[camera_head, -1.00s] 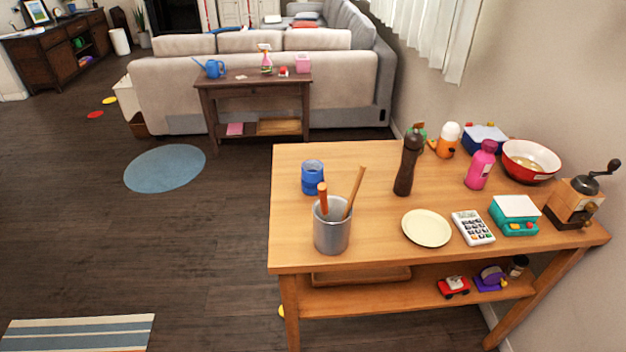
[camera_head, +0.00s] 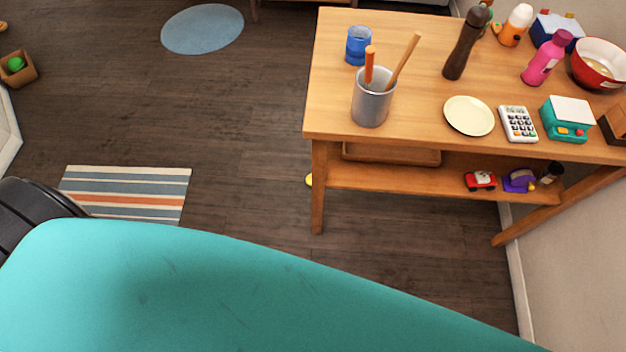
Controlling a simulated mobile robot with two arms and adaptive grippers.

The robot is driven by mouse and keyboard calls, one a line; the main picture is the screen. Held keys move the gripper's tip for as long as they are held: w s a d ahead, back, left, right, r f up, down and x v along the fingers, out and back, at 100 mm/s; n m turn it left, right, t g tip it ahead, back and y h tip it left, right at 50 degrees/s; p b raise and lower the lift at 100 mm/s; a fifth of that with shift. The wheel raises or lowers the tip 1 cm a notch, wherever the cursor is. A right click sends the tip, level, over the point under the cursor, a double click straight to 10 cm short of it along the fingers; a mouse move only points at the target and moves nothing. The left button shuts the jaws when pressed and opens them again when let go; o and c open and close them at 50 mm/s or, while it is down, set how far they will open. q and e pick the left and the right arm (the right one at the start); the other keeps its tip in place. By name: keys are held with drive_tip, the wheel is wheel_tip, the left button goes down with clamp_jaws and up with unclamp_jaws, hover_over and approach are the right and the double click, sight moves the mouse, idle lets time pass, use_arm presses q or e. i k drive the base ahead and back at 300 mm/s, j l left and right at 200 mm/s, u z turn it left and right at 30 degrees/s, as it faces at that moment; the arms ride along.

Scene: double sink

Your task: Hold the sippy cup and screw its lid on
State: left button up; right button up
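No sippy cup or loose lid can be made out for certain. A small blue cup (camera_head: 359,45) stands upright at the back left of the wooden table (camera_head: 420,30). I cannot tell whether it is the sippy cup. An orange bottle with a white top (camera_head: 516,25) and a pink bottle (camera_head: 546,60) stand at the back right of the table. Neither of my grippers shows in the view.
A metal utensil pot (camera_head: 373,105), pale plate (camera_head: 469,115), calculator (camera_head: 518,124), teal toy scale (camera_head: 567,119), dark pepper mill (camera_head: 466,45) and red bowl (camera_head: 598,62) crowd the table. Open floor lies left, with a striped rug (camera_head: 128,192). My own body blocks the bottom.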

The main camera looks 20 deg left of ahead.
sight(359, 37)
drive_tip(key=i+j+z, duration=0.2)
drive_tip(key=j, duration=0.35)
drive_tip(key=j+z, duration=0.2)
drive_tip(key=j, duration=0.4)
drive_tip(key=i+j+z, duration=0.2)
drive_tip(key=j, duration=0.4)
drive_tip(key=k, duration=0.1)
